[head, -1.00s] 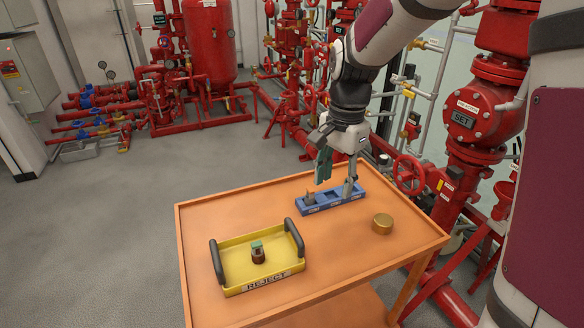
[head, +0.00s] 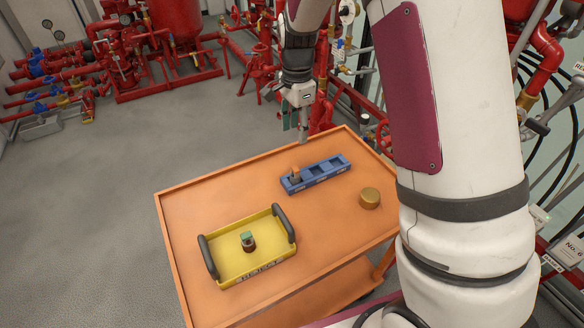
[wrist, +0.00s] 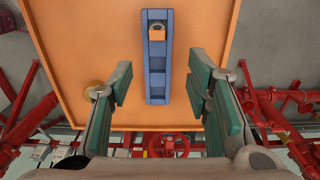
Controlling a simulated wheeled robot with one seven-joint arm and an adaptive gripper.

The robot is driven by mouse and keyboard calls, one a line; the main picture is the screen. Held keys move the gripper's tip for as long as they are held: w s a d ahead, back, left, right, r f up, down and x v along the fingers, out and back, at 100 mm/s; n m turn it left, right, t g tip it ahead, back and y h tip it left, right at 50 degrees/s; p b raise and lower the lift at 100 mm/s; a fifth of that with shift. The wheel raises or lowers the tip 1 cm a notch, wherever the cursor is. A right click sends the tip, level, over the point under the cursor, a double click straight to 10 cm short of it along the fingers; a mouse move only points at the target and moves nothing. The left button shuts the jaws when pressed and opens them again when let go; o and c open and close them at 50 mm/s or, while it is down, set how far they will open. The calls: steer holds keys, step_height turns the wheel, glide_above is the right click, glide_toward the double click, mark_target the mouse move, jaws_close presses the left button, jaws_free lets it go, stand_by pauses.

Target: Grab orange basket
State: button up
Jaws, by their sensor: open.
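No basket that is clearly orange shows. A yellow tray (head: 226,267) with two dark upright handles lies at the front left of an orange cart top (head: 185,215). A small brown sprinkler part with a green top (head: 248,240) stands in it. My gripper (head: 296,128) is open and empty, raised near the cart's back edge, well away from the tray. In the wrist view its two green-padded fingers (wrist: 160,82) are spread wide, with a blue rack (wrist: 156,84) beyond and between them. The tray does not show in the wrist view.
The blue rack (head: 329,173) holds an orange-and-grey part (head: 295,175) in its left slot; its other slots look empty. A brass cylinder (head: 370,197) stands to its right. Red pipework (head: 180,50) lines the back. Grey floor (head: 95,200) is clear on the left.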

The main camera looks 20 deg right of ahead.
glide_above(295, 169)
steer(key=f, duration=0.8)
steer(key=shift+w+d+f+p, duration=0.15)
steer(key=shift+w+d+p, duration=0.05)
steer(key=shift+w+p, duration=0.15)
steer(key=shift+s+a+f+p, duration=0.1)
steer(key=shift+f+p, duration=0.1)
steer(key=shift+f, duration=0.7)
steer(key=shift+s+a+f+p, duration=0.1)
steer(key=shift+s+f+p, duration=0.05)
steer(key=shift+f, duration=0.75)
steer(key=shift+s+f+p, duration=0.1)
steer(key=shift+f+p, duration=0.1)
steer(key=shift+f, duration=0.7)
jaws_close()
